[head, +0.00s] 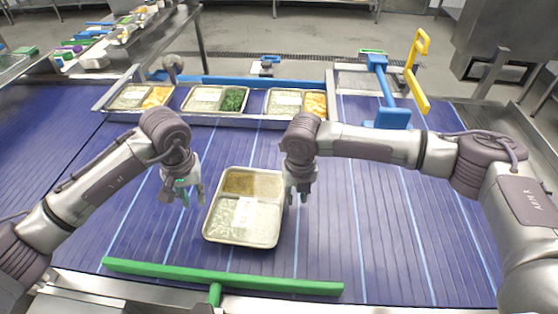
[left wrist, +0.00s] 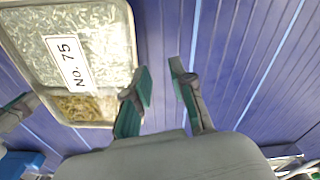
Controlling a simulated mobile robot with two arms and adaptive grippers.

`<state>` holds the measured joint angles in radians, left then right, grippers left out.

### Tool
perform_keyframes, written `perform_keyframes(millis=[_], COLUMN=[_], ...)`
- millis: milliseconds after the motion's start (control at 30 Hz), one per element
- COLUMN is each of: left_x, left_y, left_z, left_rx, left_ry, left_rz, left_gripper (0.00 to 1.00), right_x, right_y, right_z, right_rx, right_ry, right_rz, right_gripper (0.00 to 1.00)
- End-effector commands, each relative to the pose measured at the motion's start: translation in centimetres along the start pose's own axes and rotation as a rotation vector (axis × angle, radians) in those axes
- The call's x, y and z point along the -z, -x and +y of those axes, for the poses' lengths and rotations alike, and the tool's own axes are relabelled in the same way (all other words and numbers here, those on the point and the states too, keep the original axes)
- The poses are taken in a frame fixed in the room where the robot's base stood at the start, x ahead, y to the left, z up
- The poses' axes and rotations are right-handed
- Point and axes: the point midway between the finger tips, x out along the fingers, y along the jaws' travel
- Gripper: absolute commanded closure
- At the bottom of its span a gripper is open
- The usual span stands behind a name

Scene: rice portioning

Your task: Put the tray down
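A metal tray (head: 262,230) sits in the middle of the blue belt, apparently flat on it. It has a rice compartment with a white label (head: 244,214) and a compartment of brownish food at the far end. In the left wrist view the tray (left wrist: 105,55) fills the upper left and its label reads No. 75. My left gripper (head: 183,194) is open and empty, just left of the tray and apart from it; its spread fingers (left wrist: 160,74) show bare belt between them. My right gripper (head: 298,194) is at the tray's right rim; whether it grips the rim is unclear.
Three filled trays (head: 205,99) stand in a row in a metal holder at the back. A green bar (head: 220,277) crosses the belt in front. A blue and yellow fixture (head: 391,115) stands at the back right. The belt is clear to both sides of the tray.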

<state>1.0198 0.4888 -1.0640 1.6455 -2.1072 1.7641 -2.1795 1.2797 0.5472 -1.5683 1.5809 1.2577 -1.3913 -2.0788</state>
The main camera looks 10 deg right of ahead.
Motion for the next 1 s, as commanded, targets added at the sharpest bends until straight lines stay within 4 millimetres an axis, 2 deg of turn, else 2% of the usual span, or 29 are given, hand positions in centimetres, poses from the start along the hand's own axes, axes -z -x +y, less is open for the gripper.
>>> perform_keyframes(millis=[100, 233, 400, 533, 667, 1000], left_x=[0.1, 0.1, 0.0, 0.0, 0.0, 0.0], left_y=[2.8, 5.1, 6.8, 7.2, 7.2, 7.2], left_z=[0.0, 0.0, 0.0, 0.0, 0.0, 0.0], left_rx=[0.001, 0.001, 0.001, 0.002, 0.001, 0.001], left_ry=[0.0, -0.001, 0.0, 0.0, 0.0, 0.0], left_rz=[0.005, 0.004, 0.001, -0.001, -0.001, -0.001], left_gripper=[0.76, 0.76, 0.76, 0.76, 0.76, 0.76], right_x=[0.0, 0.0, 0.0, -0.1, -0.1, -0.1], right_y=[0.0, 0.0, 0.0, 0.7, 2.8, 9.7], right_z=[0.0, 0.0, 0.0, 0.0, 0.0, 0.0], right_rx=[0.0, 0.0, 0.0, -0.001, -0.002, -0.001], right_ry=[0.0, 0.0, 0.0, 0.0, -0.001, 0.001], right_rz=[0.0, 0.0, 0.0, -0.002, -0.003, -0.003], right_gripper=[0.76, 0.76, 0.76, 0.76, 0.76, 0.76])
